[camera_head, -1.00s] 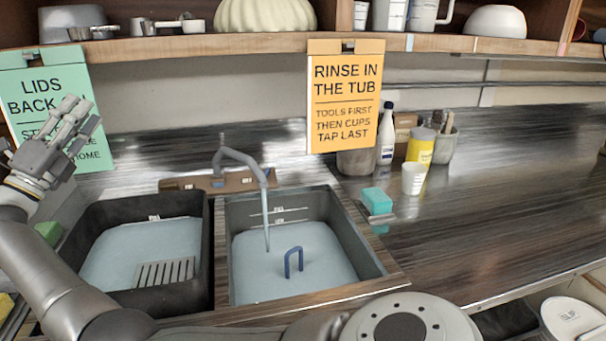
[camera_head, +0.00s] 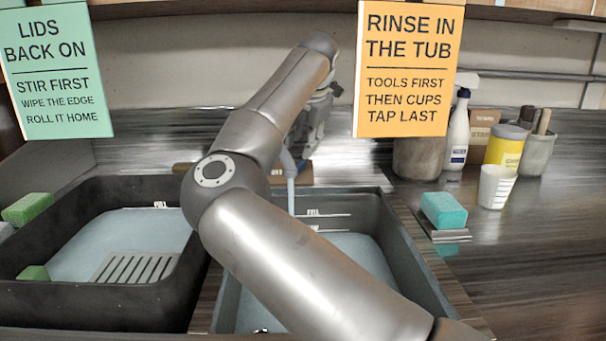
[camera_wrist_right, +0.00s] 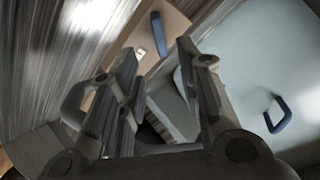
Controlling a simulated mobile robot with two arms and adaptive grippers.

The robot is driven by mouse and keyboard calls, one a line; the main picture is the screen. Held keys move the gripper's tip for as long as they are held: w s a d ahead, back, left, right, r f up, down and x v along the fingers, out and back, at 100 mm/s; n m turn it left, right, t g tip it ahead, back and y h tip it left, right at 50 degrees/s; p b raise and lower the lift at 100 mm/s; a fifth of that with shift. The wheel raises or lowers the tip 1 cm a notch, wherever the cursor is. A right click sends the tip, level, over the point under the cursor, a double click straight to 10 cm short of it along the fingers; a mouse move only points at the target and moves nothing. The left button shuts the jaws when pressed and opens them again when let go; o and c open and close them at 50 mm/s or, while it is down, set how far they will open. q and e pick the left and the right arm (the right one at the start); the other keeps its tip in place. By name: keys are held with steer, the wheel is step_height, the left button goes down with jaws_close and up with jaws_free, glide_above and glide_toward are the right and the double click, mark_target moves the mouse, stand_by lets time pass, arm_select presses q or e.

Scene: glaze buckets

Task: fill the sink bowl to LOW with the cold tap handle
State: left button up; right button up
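The sink bowl (camera_head: 408,262) is the right basin, with FULL and LOW marks on its back wall. Pale water (camera_head: 362,250) lies in it, its surface below the marks; my right arm covers much of it. The tap (camera_head: 288,160) shows only partly behind my arm, with a pale stream below it. My right gripper (camera_head: 316,128) is over the tap's deck, fingers downward. In the wrist view it is open (camera_wrist_right: 157,52), with a blue handle (camera_wrist_right: 157,35) on the wooden deck beyond the fingertips. I cannot tell whether this is the cold one. My left gripper is out of view.
A black tub (camera_head: 95,300) with water and a grate stands left of the bowl. A blue loop (camera_wrist_right: 278,115) stands in the bowl. A teal sponge (camera_head: 443,210), white cup (camera_head: 496,187) and bottles are at right. An orange sign (camera_head: 408,70) hangs near my arm.

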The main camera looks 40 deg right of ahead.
mark_target(298, 166)
steer(key=x, duration=1)
jaws_close()
